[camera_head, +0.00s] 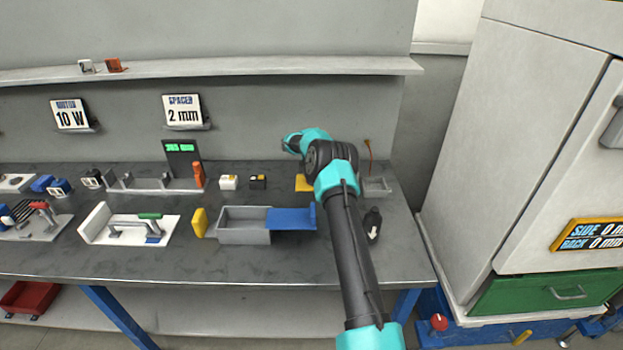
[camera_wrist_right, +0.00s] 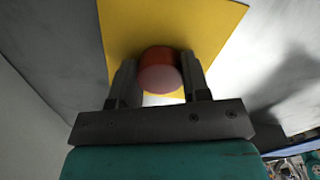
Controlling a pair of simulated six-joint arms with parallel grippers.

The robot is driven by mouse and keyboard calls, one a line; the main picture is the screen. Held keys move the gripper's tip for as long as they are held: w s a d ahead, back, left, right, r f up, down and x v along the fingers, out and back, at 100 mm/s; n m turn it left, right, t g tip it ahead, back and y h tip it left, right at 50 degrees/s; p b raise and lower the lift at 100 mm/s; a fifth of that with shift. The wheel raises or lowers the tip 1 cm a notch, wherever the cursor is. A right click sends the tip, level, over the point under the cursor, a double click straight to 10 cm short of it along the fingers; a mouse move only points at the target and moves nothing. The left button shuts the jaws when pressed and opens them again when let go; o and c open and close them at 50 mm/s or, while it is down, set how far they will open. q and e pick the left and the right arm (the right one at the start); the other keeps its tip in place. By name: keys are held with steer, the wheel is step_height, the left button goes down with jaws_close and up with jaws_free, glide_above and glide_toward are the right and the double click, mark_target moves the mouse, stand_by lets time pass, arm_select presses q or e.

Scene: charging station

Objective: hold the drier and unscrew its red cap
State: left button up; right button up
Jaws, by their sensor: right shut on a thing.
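In the right wrist view, my right gripper (camera_wrist_right: 158,82) is shut on the round red cap (camera_wrist_right: 160,70), with one finger on each side of it. A yellow surface (camera_wrist_right: 140,28) lies behind the cap. A small white patch shows just below the cap, and I cannot tell what it belongs to. The drier's body cannot be made out. In the head view my right arm reaches over the right end of the bench, and its jaws and the cap cannot be made out. A yellow patch (camera_head: 303,184) shows beside the arm there. My left gripper is not in view.
On the bench (camera_head: 110,262) are a grey bin (camera_head: 243,238) with a blue plate (camera_head: 291,218), a yellow block (camera_head: 199,223), a white fixture (camera_head: 97,223) and a small grey tray (camera_head: 376,187). A shelf (camera_head: 220,69) runs behind. A tall cabinet (camera_head: 520,130) stands right.

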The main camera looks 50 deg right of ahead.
steer(key=shift+f, duration=0.15)
steer(key=o, duration=1)
step_height(320, 180, up, 12)
steer(key=shift+r, duration=0.2)
stand_by(0.6)
